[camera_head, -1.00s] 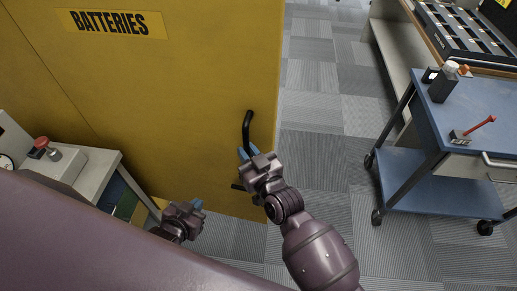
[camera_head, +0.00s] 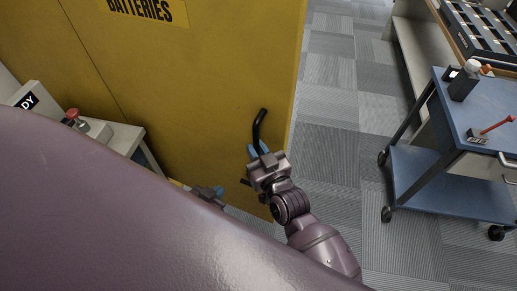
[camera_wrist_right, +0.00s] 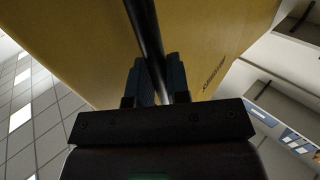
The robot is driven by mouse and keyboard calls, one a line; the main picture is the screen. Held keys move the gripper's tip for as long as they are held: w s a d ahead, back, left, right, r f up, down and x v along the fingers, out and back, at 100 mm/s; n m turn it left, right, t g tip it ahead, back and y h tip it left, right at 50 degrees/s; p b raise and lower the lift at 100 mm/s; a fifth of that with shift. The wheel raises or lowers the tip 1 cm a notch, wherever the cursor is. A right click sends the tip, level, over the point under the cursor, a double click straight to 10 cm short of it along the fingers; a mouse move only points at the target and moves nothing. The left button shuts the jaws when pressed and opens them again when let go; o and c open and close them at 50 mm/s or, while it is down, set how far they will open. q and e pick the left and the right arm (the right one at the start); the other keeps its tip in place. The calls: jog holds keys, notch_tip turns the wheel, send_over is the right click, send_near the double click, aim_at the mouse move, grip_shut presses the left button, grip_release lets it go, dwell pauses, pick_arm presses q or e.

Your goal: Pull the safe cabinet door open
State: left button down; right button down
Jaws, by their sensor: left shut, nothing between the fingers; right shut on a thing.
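The yellow safe cabinet door (camera_head: 190,90), with a "BATTERIES" label cut by the top edge, fills the left and middle of the head view. A black curved handle (camera_head: 258,126) stands near its right edge. My right gripper (camera_head: 260,151) is shut on the lower part of the handle. In the right wrist view the blue-grey fingers (camera_wrist_right: 158,82) close around the black bar (camera_wrist_right: 147,38), with the yellow door behind. My left gripper (camera_head: 217,190) is shut and empty, low in front of the door and partly hidden by my own body.
A blue cart (camera_head: 485,119) stands at the right with a dark bottle (camera_head: 463,82) and a red-handled device (camera_head: 487,131) on it. A grey bench (camera_head: 125,138) with a red button (camera_head: 72,114) is at the left. Carpeted floor (camera_head: 340,130) lies clear between door and cart.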

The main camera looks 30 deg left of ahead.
jog(key=shift+a+r, duration=0.15)
jog(key=shift+r, duration=0.15)
jog(key=c, duration=1.1)
grip_release()
jog(key=shift+s+a+f, duration=0.1)
jog(key=shift+f, duration=0.1)
jog(key=shift+d, duration=0.25)
jog(key=v, duration=1)
jog(key=shift+s+d, duration=0.2)
jog(key=shift+s, duration=0.05)
